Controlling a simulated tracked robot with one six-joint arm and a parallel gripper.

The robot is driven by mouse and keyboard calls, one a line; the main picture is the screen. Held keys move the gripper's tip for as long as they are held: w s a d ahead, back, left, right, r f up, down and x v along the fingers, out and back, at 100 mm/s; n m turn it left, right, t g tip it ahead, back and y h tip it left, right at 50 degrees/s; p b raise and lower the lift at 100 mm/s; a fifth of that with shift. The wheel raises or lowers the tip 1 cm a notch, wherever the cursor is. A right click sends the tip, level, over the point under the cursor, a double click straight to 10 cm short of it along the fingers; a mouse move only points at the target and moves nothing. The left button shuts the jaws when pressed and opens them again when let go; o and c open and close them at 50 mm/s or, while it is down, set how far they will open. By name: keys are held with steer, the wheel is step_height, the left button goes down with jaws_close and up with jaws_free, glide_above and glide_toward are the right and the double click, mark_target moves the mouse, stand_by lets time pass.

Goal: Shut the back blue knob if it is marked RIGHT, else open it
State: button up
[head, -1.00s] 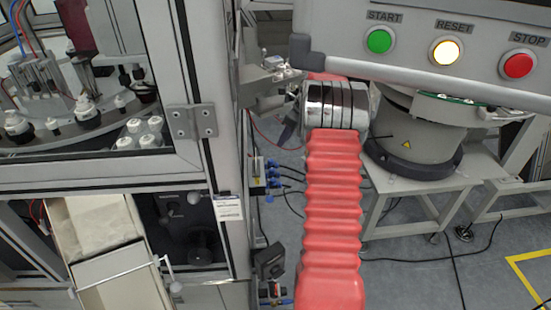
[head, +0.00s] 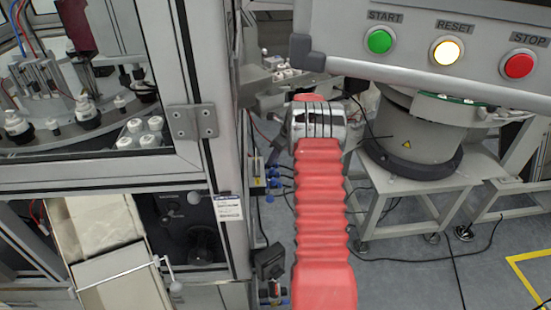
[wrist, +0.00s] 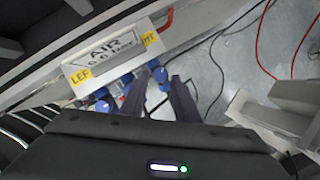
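In the wrist view, a blue knob (wrist: 160,75) shows between the fingertips of my gripper (wrist: 157,83). The dark fingers are apart, and I cannot tell whether they touch it. A yellow tag (wrist: 150,39) ending in "HT" is on the side of this knob; its first letters are hard to read. Another yellow tag (wrist: 81,77) reading "LEF" is at the other end of a white AIR plate (wrist: 112,49). More blue parts (wrist: 102,92) lie left of the fingers, partly hidden. In the head view, blue fittings (head: 273,182) show on the cabinet side; my gripper is hidden behind my arm.
A cabinet with a metal frame (head: 215,130) stands left of my arm. A panel (head: 440,85) with START, RESET and STOP buttons overhangs at upper right. A feeder stand (head: 400,185) is on the right.

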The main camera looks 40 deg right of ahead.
steer(key=shift+w+a+f, duration=0.1)
steer(key=shift+w+f, duration=0.15)
steer(key=shift+f, duration=0.4)
steer(key=shift+c, duration=0.3)
